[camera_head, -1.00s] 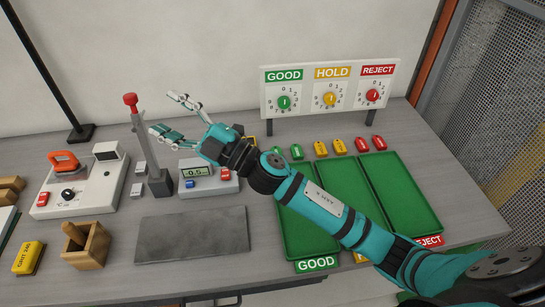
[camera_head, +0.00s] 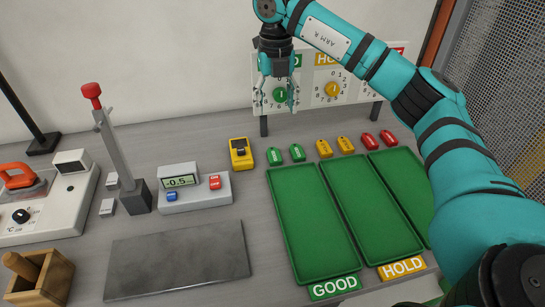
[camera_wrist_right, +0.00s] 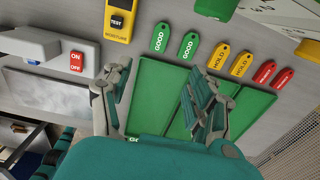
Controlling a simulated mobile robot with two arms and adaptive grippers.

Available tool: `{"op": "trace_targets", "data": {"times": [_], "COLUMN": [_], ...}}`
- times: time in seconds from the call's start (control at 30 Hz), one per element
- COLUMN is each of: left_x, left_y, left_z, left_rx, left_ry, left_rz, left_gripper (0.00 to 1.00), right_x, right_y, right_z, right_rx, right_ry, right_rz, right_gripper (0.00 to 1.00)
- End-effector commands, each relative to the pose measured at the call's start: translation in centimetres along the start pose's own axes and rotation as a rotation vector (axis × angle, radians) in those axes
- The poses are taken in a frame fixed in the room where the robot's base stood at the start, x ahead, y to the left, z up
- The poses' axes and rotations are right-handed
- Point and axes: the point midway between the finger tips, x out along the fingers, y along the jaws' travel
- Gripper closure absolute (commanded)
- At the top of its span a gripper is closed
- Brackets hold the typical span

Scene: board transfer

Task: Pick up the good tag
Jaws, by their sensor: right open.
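Two green GOOD tags, a left one (camera_head: 274,157) and a right one (camera_head: 297,152), lie side by side on the bench behind the green GOOD tray (camera_head: 314,240). In the right wrist view the left tag (camera_wrist_right: 160,37) and right tag (camera_wrist_right: 188,47) both show their GOOD lettering. My right gripper (camera_head: 277,98) points down with its fingers spread, empty, above the bench behind the tags and in front of the dial board. In the wrist view its fingers (camera_wrist_right: 155,88) do not touch a tag. My left gripper is not in view.
Yellow HOLD tags (camera_head: 324,148) and red REJECT tags (camera_head: 369,141) lie to the right. A yellow moisture meter (camera_head: 240,155) and a scale (camera_head: 195,198) stand to the left. The dial board (camera_head: 331,95) stands behind. The HOLD tray (camera_head: 375,222) adjoins the GOOD tray.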

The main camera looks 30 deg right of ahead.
Motion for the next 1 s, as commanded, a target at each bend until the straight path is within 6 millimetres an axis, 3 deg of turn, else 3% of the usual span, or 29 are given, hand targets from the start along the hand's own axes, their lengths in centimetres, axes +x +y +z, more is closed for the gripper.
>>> {"op": "trace_targets", "data": {"times": [0.4,0.67,1.0], "left_x": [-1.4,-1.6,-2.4], "left_y": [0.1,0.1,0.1], "left_z": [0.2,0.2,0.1], "left_rx": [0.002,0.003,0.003], "left_ry": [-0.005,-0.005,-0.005], "left_rz": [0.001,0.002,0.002], "left_gripper": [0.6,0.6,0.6], "right_x": [8.6,10.6,15.4], "right_y": [0.1,0.2,0.3], "right_z": [-0.1,-0.1,-0.1], "right_rx": [-0.005,-0.006,-0.006], "right_ry": [0.004,0.004,0.003], "right_rz": [0.002,0.004,0.004], "right_gripper": [0.4,0.4,0.4]}}
